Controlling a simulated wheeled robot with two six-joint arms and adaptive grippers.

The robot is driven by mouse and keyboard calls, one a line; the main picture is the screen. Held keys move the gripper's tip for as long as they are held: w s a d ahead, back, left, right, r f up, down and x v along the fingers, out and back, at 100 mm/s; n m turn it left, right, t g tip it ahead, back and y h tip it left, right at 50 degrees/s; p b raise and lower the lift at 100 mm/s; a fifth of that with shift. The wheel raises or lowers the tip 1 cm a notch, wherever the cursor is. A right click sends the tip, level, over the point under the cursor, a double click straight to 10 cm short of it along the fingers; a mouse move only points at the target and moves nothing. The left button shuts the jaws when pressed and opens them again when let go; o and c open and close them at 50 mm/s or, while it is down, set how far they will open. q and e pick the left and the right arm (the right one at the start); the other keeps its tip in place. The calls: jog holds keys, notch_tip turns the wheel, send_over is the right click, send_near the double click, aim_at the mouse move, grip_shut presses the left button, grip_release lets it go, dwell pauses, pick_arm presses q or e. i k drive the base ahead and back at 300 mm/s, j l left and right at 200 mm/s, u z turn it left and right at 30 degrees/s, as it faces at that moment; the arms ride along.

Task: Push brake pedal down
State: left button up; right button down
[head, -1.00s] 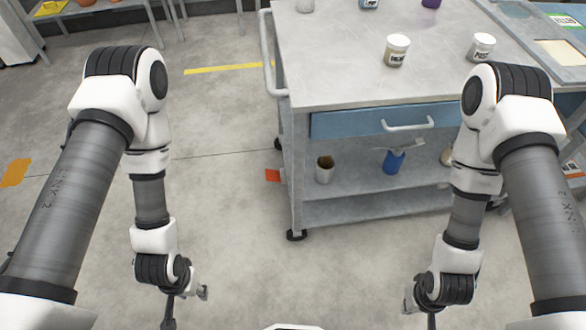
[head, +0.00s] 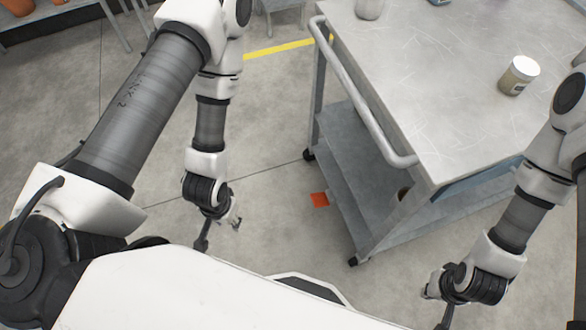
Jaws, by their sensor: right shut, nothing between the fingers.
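A grey metal cart (head: 452,100) stands on the right in the head view, with a push handle (head: 364,95) on its near left side. A dark caster (head: 353,262) shows under its near corner and another caster (head: 308,155) under its left corner. I cannot make out a brake pedal on either. My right gripper (head: 437,308) is shut and empty at the lower right, in front of the cart. My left gripper (head: 220,233) hangs over the floor left of the cart, apart from it; its jaw opening is unclear.
A white-lidded jar (head: 519,75) stands on the cart top. A red-orange patch (head: 320,199) lies on the floor beside the cart's lower shelf. A yellow floor line (head: 272,49) runs behind.

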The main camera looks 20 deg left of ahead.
aim_at(320, 200)
jog(key=i+j, duration=0.1)
jog(key=j, duration=0.4)
jog(key=i+j, duration=0.1)
jog(key=j, duration=0.4)
jog(key=i+j, duration=0.1)
jog(key=j, duration=0.4)
jog(key=i+j, duration=0.15)
jog(key=j, duration=0.35)
